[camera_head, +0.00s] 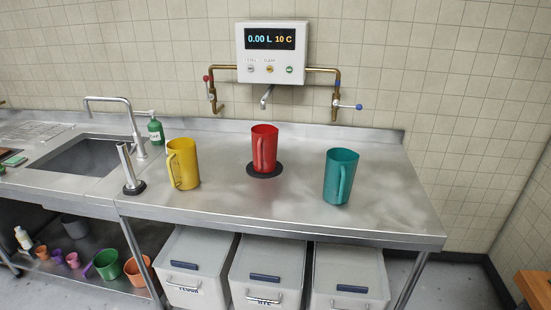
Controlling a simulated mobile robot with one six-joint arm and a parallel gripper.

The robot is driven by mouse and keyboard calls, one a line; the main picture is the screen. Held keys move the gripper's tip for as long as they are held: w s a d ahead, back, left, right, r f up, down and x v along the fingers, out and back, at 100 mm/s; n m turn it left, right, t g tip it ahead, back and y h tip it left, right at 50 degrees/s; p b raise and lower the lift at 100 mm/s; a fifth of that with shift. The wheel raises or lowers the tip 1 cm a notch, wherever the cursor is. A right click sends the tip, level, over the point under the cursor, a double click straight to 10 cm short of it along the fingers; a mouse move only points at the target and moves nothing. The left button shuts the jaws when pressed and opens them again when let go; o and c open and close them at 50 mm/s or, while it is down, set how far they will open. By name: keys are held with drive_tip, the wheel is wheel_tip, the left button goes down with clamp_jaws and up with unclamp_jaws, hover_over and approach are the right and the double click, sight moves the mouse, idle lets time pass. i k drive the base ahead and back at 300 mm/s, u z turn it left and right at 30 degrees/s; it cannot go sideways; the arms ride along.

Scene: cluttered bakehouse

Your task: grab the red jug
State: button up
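The red jug (269,140) stands upright on a round black mat (263,171) on the steel counter. Its handle faces the front, slightly left. It is below the spout (267,96) of the wall-mounted water meter. A yellow jug (187,165) stands to its left and a teal jug (335,180) to its right, both upright and apart from it. My gripper is not in view.
The meter box (272,52) reads 0.00 L and 10 C, with brass pipes on both sides. A sink (85,155), a tall tap, a green bottle (155,130) and a steel upright fitting (130,172) are at left. Lidded bins (265,268) stand under the counter. Its front right is clear.

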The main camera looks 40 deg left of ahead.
sight(264, 137)
drive_tip(key=k, duration=1.15)
drive_tip(key=u, duration=3.6)
drive_tip(key=i, duration=0.15)
drive_tip(key=z, duration=1.35)
drive_tip(key=i, duration=1)
drive_tip(key=u, duration=0.05)
